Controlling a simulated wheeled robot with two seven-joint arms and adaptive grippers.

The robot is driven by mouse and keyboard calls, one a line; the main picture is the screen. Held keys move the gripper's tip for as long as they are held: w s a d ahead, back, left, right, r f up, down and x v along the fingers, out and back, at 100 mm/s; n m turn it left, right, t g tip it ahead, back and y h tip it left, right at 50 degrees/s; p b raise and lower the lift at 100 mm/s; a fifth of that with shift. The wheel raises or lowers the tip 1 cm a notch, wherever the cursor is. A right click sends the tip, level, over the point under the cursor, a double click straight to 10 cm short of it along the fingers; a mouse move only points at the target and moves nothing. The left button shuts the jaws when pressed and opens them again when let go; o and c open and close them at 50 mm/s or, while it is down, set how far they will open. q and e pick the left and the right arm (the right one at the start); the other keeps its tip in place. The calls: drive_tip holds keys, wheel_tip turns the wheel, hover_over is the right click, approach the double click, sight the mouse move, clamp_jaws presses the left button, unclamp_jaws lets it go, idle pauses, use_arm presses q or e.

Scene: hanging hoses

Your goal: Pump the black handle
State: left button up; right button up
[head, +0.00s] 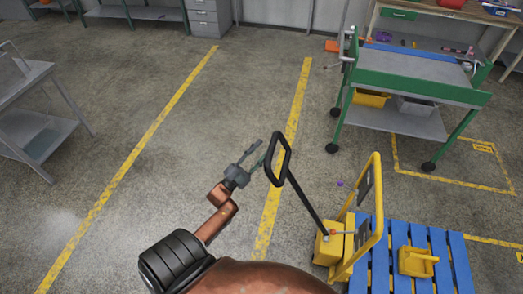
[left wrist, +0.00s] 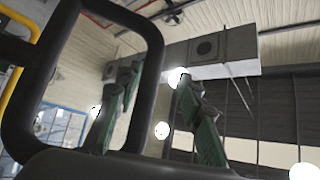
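The black handle (head: 278,158) is a loop on top of a long dark bar that leans up from the yellow pallet jack (head: 335,240). My left gripper (head: 258,150) is just left of the loop, its two fingers apart with nothing seen between them. In the left wrist view the black loop (left wrist: 152,80) looms large and close. The green fingers (left wrist: 163,95) are spread, one seen through the loop and one to its right. I cannot tell whether gripper and loop touch. My right gripper is out of view.
A blue pallet (head: 460,262) with a yellow item (head: 416,262) on it lies at the lower right. A green cart (head: 420,88) stands behind the jack. A grey metal table (head: 22,80) is at the left. The floor between the yellow lines is clear.

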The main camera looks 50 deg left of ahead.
use_arm(q)
drive_tip(key=v, duration=1.2)
idle(0.3)
drive_tip(key=shift+f, duration=0.1)
